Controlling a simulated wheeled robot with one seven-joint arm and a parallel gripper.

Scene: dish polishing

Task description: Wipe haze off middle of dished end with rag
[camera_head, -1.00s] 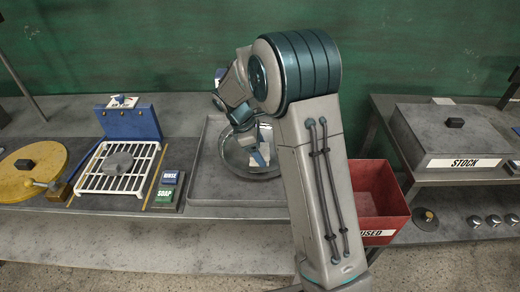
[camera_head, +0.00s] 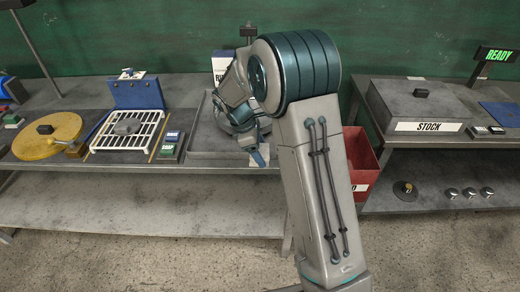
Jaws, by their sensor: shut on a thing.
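My gripper (camera_head: 256,153) points down at the front of the grey tray (camera_head: 202,152), below my wrist. It is shut on a pale, whitish piece (camera_head: 259,161), probably the rag, of which only a small part shows. In the earlier frame the shiny round dished end lay in this tray under my gripper. Now my wrist and arm cover most of that spot, and I cannot make out the dished end or its haze clearly. Whether the rag touches anything is not visible.
A red bin (camera_head: 362,160) stands right of my arm. A grey STOCK box (camera_head: 420,105) sits on the right table.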

